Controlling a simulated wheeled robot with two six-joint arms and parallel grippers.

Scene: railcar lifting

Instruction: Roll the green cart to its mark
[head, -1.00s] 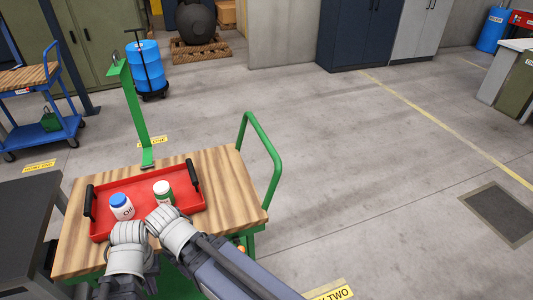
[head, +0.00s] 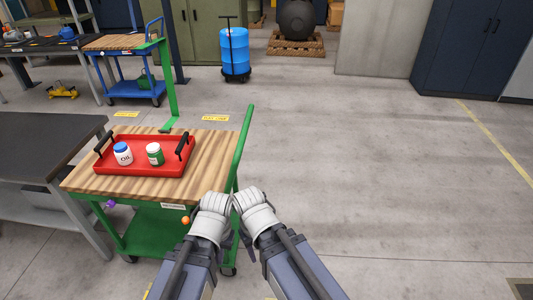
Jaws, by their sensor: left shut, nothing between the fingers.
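The green cart (head: 163,232) has a wooden top, a lower green shelf and a green push handle (head: 241,150) at its right end. A red tray (head: 168,169) with black handles lies on top, holding a white oil bottle with a blue cap (head: 123,155) and a green jar with a white lid (head: 155,154). My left gripper (head: 216,203) is shut and empty, in front of the cart's near right corner. My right gripper (head: 250,198) is just right of it, by the handle's lower end; its jaws are not clear. Whether either touches the cart is unclear.
Yellow floor labels (head: 215,118) lie behind the cart, text too small to read. A dark table (head: 45,145) stands close on its left. A blue cart (head: 133,88) and a blue barrel (head: 234,48) are behind. Open floor lies to the right.

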